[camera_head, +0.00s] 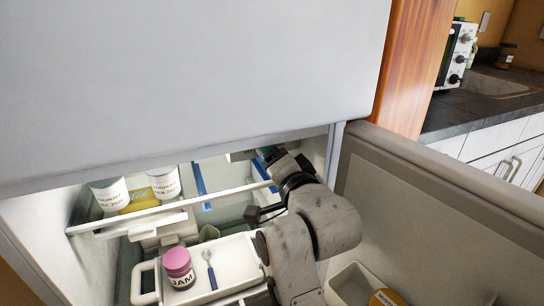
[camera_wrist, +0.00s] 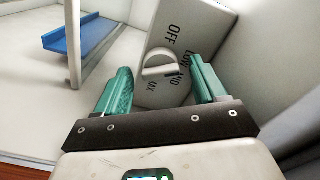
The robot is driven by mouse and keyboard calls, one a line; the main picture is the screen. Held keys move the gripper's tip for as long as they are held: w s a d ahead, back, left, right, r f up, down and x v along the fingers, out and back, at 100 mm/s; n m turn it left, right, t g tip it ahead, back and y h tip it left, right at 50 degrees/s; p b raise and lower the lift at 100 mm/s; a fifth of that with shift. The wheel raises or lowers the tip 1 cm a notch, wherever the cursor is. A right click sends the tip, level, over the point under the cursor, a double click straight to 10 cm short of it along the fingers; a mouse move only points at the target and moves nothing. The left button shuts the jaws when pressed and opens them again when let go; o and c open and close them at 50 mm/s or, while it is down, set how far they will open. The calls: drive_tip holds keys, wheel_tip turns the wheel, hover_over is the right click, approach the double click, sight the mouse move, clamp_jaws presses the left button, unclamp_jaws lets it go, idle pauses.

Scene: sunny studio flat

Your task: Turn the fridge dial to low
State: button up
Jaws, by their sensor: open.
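The fridge dial (camera_wrist: 160,66) is a pale round knob with a raised ridge on a light grey control panel (camera_wrist: 152,98). The panel carries the labels OFF, LOW, MID and MAX, seen turned in the wrist view. I cannot tell which label the knob points at. My gripper (camera_wrist: 160,72) is open, with one teal finger to the left of the dial and one to the right. The dial shows in the gap between them; I see no contact. In the head view my arm reaches into the fridge, and its wrist hides the dial.
A shelf holds white tubs (camera_head: 110,193) and a yellow pack (camera_head: 139,196). Below, a white tray (camera_head: 235,260) carries a pink-lidded jam jar (camera_head: 178,268) and a blue-handled spoon (camera_head: 211,270). The open fridge door (camera_head: 430,215) stands to the right of my arm.

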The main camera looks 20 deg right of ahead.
drive_tip(key=shift+s, duration=0.1)
drive_tip(key=s, duration=1)
drive_tip(key=shift+s+p, duration=0.3)
